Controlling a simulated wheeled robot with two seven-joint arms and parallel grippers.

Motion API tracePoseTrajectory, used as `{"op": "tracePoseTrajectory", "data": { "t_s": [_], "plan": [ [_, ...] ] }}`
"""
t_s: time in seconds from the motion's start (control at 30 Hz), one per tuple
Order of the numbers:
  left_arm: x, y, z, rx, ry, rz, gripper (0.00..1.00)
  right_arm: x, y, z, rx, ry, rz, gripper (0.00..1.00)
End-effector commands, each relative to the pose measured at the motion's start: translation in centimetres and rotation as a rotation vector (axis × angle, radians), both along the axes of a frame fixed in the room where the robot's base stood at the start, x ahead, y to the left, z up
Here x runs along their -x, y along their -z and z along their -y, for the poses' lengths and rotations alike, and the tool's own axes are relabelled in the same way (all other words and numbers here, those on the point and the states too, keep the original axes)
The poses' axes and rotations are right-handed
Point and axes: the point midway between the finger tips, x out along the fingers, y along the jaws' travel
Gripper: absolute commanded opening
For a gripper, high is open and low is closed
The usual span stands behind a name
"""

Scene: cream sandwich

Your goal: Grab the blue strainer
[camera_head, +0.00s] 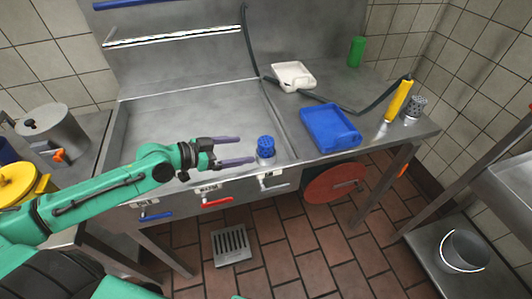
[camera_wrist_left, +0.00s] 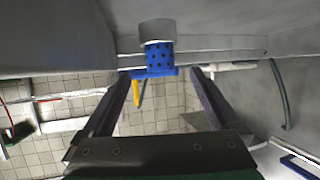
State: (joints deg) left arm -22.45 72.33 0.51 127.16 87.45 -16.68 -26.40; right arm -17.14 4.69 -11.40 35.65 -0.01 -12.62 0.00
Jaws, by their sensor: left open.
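The blue strainer (camera_head: 266,143) is a small perforated blue piece with a grey base (camera_head: 266,157). It stands upright near the sink's front right corner. In the left wrist view the strainer (camera_wrist_left: 160,60) shows upside down, beyond and roughly centred between the fingertips, with its grey part above. My left gripper (camera_head: 247,150) comes in from the left with its two purple fingers spread and nothing between them. Its fingertips are just left of the strainer in the head view. In the wrist view the gripper (camera_wrist_left: 160,78) is also wide apart. My right gripper is not in view.
A blue tray (camera_head: 330,128) and a white tray (camera_head: 293,76) lie on the counter right of the sink (camera_head: 185,105). A dark hose (camera_head: 341,106) crosses the counter.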

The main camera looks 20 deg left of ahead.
Motion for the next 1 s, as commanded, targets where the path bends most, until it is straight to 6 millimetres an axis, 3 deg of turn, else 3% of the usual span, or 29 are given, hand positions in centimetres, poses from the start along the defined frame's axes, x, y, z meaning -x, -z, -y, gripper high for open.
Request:
{"op": "tracePoseTrajectory", "data": {
  "t_s": [0.17, 0.73, 1.0],
  "plan": [
    [-1.7, 0.7, 1.4, 0.005, -0.003, 0.006, 0.95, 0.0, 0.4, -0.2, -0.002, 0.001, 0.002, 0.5],
    [-7.9, 3.7, 7.3, 0.005, -0.002, 0.0, 0.95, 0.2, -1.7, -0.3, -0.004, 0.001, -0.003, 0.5],
    [-8.4, 4.3, 7.8, 0.0, -0.001, -0.001, 0.95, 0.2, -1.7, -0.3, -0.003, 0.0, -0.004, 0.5]
  ]
}}
